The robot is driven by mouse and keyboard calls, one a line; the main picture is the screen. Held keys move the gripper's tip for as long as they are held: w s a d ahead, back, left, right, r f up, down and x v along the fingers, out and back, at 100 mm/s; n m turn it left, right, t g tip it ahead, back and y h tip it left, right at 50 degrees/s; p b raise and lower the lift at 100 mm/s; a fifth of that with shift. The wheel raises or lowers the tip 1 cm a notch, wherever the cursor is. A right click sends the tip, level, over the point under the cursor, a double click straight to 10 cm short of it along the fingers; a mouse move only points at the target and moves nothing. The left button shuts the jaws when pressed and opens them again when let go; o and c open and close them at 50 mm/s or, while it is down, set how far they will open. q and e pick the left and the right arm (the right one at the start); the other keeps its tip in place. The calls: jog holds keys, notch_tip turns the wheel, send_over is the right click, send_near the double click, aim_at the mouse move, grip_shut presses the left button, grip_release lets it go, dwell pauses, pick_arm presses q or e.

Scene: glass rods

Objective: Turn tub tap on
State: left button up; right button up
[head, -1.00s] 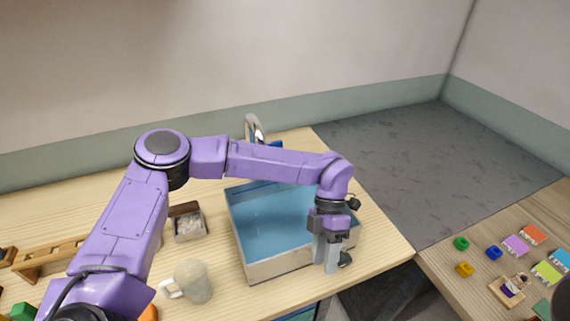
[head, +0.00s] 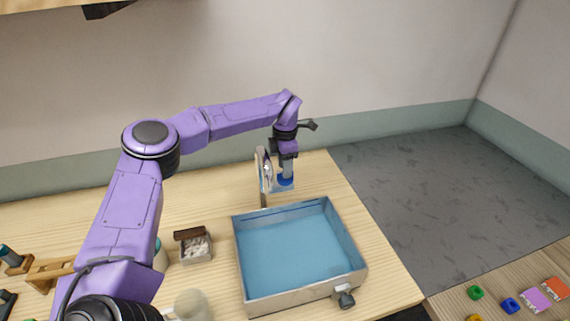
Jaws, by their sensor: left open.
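The tub (head: 252,302) is a wide, open box with pale outer walls and a blue inside, standing on the wooden table. Behind its back wall stands the silver curved tap (head: 262,182), with a blue part (head: 286,182) at its right side. My left gripper (head: 284,172) points down at the tap, right over the blue part. Its jaws are open; the fingers partly cover the tap, and I cannot tell if they touch it. A small dark-and-grey fitting (head: 344,297) sits on the tub's front wall. My right gripper is not in view.
A small box of pale pieces (head: 196,248) and a beige mug (head: 190,305) stand left of the tub. A wooden rack (head: 48,272) is at far left. A second table with coloured blocks (head: 510,305) is at lower right. The table right of the tap is clear.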

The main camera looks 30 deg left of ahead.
pick_arm(q)
jog(key=shift+a+f, duration=0.1)
jog(key=shift+f, duration=0.6)
jog(key=shift+s, duration=0.1)
jog(key=shift+c, duration=0.9)
grip_shut()
